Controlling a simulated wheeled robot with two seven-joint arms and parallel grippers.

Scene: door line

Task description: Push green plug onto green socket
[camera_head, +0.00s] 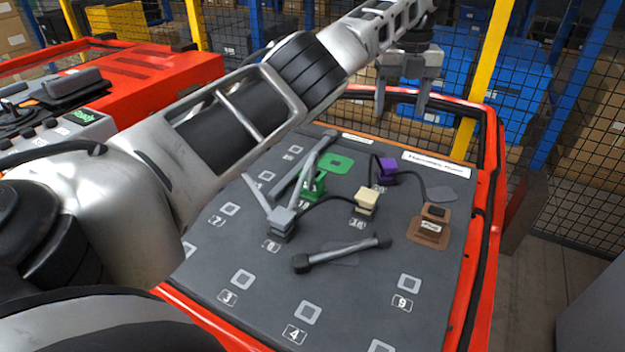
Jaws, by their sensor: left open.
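The green plug (314,187) stands on the dark board, near the middle of the view, with a grey bar-like piece by it. The green socket (337,163) is a flat green patch with a small square, just behind and to the right of the plug; the two are apart. My left gripper (403,108) is open and empty, with its fingers pointing down, above the far right part of the board. It is to the right of and higher than the green plug. My left arm crosses the view from the lower left and covers part of the board. My right gripper is not in view.
The dark board (385,300) has several numbered squares. A purple plug (387,172), a beige plug (367,202) and a grey plug (282,222) stand near the green one. A brown plug (432,226) is at the right. A loose bar (345,254) lies in front. A red frame (483,240) edges the board.

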